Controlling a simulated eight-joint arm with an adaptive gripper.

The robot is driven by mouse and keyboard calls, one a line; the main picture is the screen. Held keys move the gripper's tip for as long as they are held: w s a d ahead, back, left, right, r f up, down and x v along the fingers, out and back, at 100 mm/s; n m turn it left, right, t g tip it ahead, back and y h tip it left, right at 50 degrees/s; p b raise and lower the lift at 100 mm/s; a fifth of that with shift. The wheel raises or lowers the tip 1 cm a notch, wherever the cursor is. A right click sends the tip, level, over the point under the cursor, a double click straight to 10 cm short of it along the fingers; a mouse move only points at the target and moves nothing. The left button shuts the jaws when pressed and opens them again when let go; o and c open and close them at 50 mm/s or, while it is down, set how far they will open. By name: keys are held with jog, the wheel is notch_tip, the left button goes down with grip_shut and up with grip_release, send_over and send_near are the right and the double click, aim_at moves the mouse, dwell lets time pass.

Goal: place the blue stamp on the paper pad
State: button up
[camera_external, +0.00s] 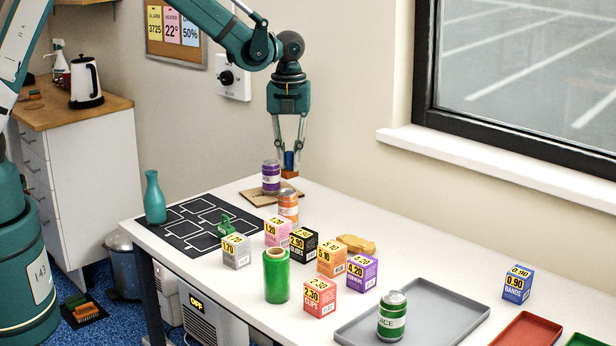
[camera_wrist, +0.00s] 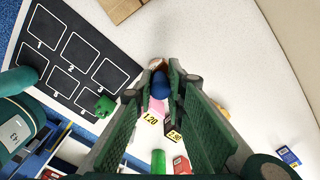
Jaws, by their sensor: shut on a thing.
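My gripper (camera_external: 289,158) is shut on the blue stamp (camera_external: 289,161), which has a blue handle and a brown base. The blue handle also shows between the fingers in the wrist view (camera_wrist: 163,88). A flat brown pad (camera_external: 256,197), which looks like the paper pad, lies near the far table edge. Its corner shows at the top of the wrist view (camera_wrist: 118,8).
A purple can (camera_external: 271,178) appears to stand on the pad, with an orange can (camera_external: 288,206) in front. A black numbered mat (camera_external: 184,240) with a teal bottle (camera_external: 154,198) lies left. Several price boxes, a green roll (camera_external: 276,276) and a grey tray (camera_external: 352,331) fill the right.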

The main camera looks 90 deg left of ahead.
jog(key=w+d+r+p, duration=0.1)
jog(key=w+d, duration=1.5)
jog(key=d, duration=0.1)
jog(key=shift+w+d+n+p, duration=0.3)
jog(key=shift+d+p, duration=0.05)
send_over(355, 239)
jog(key=shift+f, duration=3.1)
jog(key=shift+f, duration=1.9)
jog(key=shift+f, duration=0.15)
